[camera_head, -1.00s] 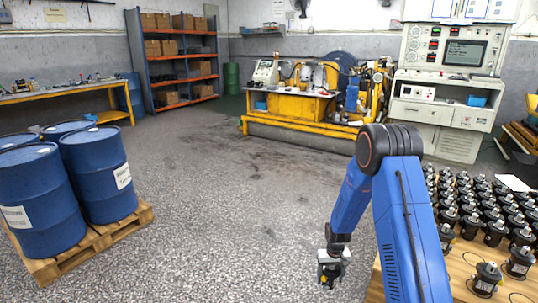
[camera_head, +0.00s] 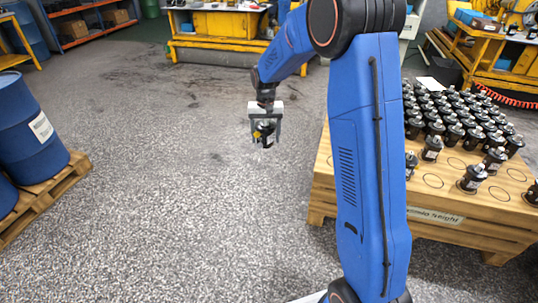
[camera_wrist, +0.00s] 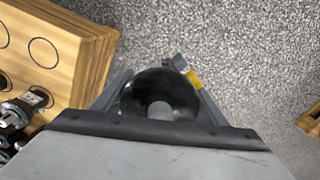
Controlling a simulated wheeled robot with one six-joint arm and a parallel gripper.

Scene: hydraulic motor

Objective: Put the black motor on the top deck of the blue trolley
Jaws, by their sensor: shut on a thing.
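My gripper (camera_head: 265,115) is shut on a black motor (camera_head: 264,132) and holds it in the air above the grey floor, left of the wooden crate. In the wrist view the black motor (camera_wrist: 160,96) sits between the two fingers, its round black body facing the camera and a yellow-marked part showing at its right. The blue trolley is not in view in any frame.
Many black motors (camera_head: 455,125) stand in rows on the wooden crate (camera_head: 440,215) at the right, beside my arm. Blue drums (camera_head: 30,125) stand on a pallet (camera_head: 45,198) at the left. A yellow bench (camera_head: 215,45) is at the back. The middle floor is clear.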

